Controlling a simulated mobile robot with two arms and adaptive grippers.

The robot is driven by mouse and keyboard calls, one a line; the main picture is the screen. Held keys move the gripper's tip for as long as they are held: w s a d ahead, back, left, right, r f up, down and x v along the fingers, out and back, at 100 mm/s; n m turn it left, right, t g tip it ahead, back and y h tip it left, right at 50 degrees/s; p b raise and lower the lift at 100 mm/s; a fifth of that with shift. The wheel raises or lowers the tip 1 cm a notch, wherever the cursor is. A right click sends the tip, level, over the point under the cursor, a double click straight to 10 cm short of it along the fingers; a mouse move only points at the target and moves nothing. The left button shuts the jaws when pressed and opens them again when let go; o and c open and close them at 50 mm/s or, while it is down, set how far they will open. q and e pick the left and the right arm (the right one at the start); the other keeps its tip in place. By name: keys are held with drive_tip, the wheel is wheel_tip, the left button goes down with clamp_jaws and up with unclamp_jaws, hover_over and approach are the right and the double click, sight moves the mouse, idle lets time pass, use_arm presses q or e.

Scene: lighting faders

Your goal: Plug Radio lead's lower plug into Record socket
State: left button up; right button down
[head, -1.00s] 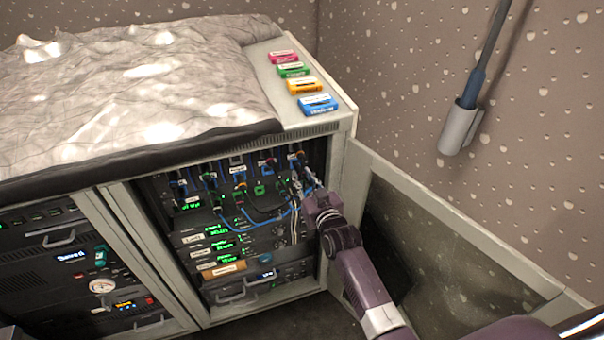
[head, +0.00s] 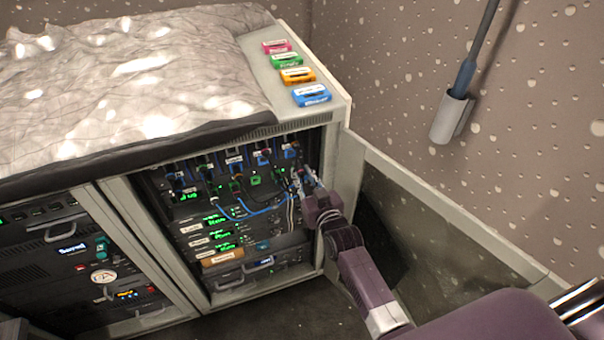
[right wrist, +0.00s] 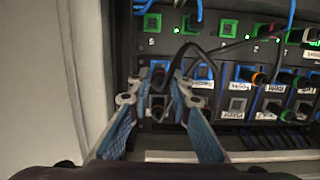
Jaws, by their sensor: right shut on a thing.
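The patch panel (head: 222,166) of the rack carries rows of blue-framed and green-framed sockets with small labels. My right gripper (head: 307,181) is at the panel's right end. In the right wrist view my right gripper (right wrist: 160,103) is shut on a black plug (right wrist: 157,108) with a dark lead rising from it. The plug is in front of the blue-framed sockets; whether it touches one is hidden by the fingers. An empty-looking blue-framed socket (right wrist: 204,72) is beside it. I cannot read which label says Record or which lead is Radio. My left gripper is not in view.
Other leads, including a blue one (head: 240,214), loop across the panel close to my right gripper. The open cabinet door (head: 440,215) stands to the right. Several coloured boxes, such as a blue one (head: 311,95), lie on the cabinet top.

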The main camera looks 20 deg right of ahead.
sight(302, 177)
drive_tip(key=shift+s, duration=0.15)
drive_tip(key=shift+s+r+p, duration=0.1)
drive_tip(key=shift+s+p, duration=0.45)
drive_tip(key=shift+s, duration=0.1)
drive_tip(key=shift+s+p, duration=0.6)
drive_tip(key=shift+s, duration=0.5)
